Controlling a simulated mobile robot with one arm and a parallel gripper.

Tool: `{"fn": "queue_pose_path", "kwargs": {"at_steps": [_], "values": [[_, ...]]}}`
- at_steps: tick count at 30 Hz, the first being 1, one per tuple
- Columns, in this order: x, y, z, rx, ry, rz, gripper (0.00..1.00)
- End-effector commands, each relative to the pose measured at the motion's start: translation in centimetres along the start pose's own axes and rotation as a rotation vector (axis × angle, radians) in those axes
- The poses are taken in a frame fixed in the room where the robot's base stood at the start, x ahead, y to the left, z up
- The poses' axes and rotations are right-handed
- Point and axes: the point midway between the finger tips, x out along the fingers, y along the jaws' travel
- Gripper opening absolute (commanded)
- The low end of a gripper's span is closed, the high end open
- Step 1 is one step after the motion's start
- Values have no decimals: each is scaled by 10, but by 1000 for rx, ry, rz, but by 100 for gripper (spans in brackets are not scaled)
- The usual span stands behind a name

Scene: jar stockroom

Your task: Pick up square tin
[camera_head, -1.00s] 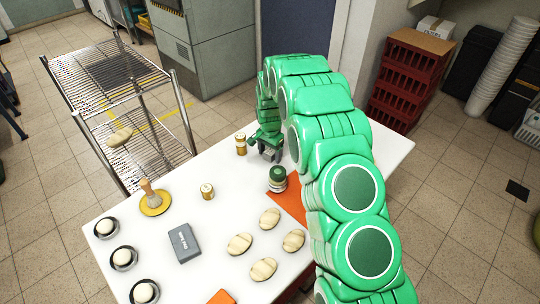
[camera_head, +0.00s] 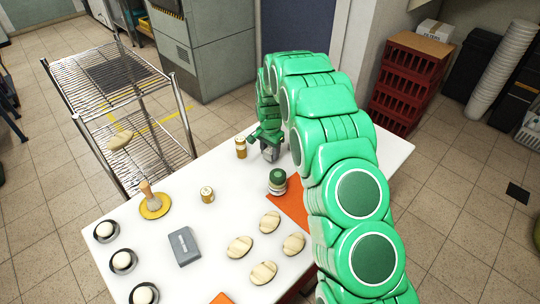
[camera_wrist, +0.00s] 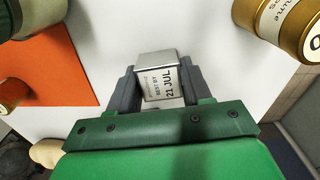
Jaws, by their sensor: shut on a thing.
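The square tin (camera_wrist: 158,78) is a small silver box with a printed label, seen in the wrist view between the two dark fingers of my gripper (camera_wrist: 155,88). The fingers are shut on its sides. In the head view my gripper (camera_head: 269,151) is low at the far part of the white table, and the tin is mostly hidden by it there. I cannot tell whether the tin is clear of the table.
Another small jar (camera_head: 207,194), a grey box (camera_head: 184,246) and several oval pieces are on the table. The table's right end is clear.

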Motion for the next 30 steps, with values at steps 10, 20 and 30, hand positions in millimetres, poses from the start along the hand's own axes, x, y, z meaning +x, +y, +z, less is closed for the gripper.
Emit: {"fn": "queue_pose_path", "kwargs": {"at_steps": [10,20,30], "values": [[-38,18,16,1,-1,0,18],[-72,44,39,-1,-2,4,18],[-92,76,69,0,0,1,18]]}}
